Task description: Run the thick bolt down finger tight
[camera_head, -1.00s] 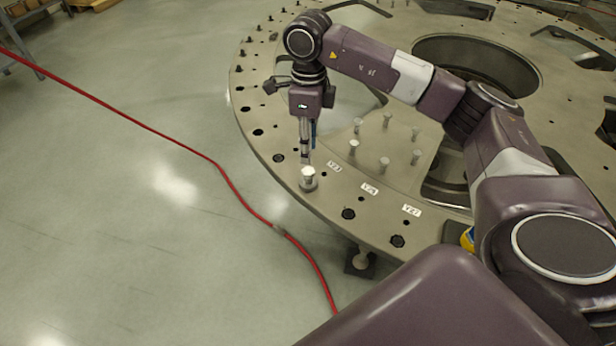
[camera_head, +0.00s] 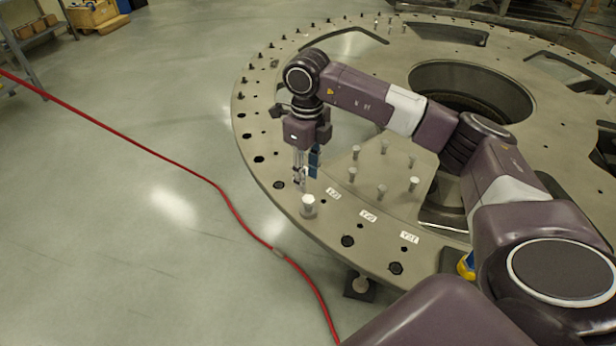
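The thick bolt (camera_head: 308,204) stands upright at the near-left rim of the large round turret plate (camera_head: 329,214), its pale head and part of its shank showing above a collar or washer. My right gripper (camera_head: 307,182) points down just above the bolt head, slightly left of it in the picture. Its fingers, one grey and one with a blue face, look apart with nothing between them. The bolt head shows clear of the fingertips. The threads and the hole under the bolt are hidden. My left gripper is out of view.
Several thinner bolts (camera_head: 352,174) stand upright in the recessed panel right of the gripper. White labels (camera_head: 368,215) and empty dark holes (camera_head: 348,241) run along the rim. A red cable (camera_head: 213,184) lies on the open floor at left.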

